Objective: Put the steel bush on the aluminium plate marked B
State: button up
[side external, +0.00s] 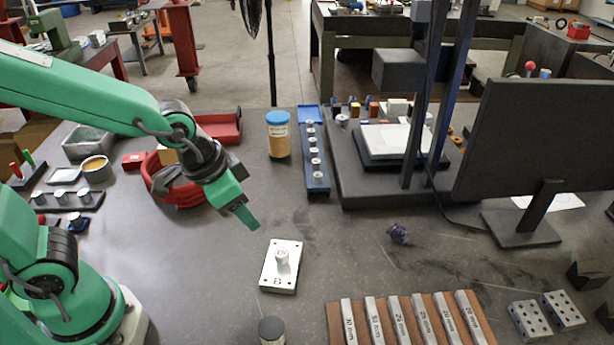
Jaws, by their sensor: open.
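The aluminium plate marked B (270,277) lies flat on the grey bench, its letter on the near edge. A small light-metal cylinder, which looks like the steel bush (282,257), stands upright on the plate near its middle. My gripper (250,219) is above and to the left of the plate, tilted down to the right. It is open, apart from the bush, and nothing shows between its fingers. The far finger is mostly hidden in this view.
A blue rail (316,184) holds several similar small metal parts behind the plate. A jar with a blue lid (278,134) stands left of it. A wooden rack of marked steel bars (405,318) and a dark-topped cylinder (271,329) are at the front.

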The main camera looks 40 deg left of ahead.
jog(key=s+a+r+n+t+y, duration=0.1)
jog(key=s+a+r+n, duration=0.3)
jog(key=s+a+r, duration=0.2)
jog(key=a+r, duration=0.2)
jog(key=a, duration=0.2)
jog(key=shift+s+a+r+y, duration=0.2)
jog(key=shift+s+y, duration=0.1)
jog(key=shift+s, duration=0.05)
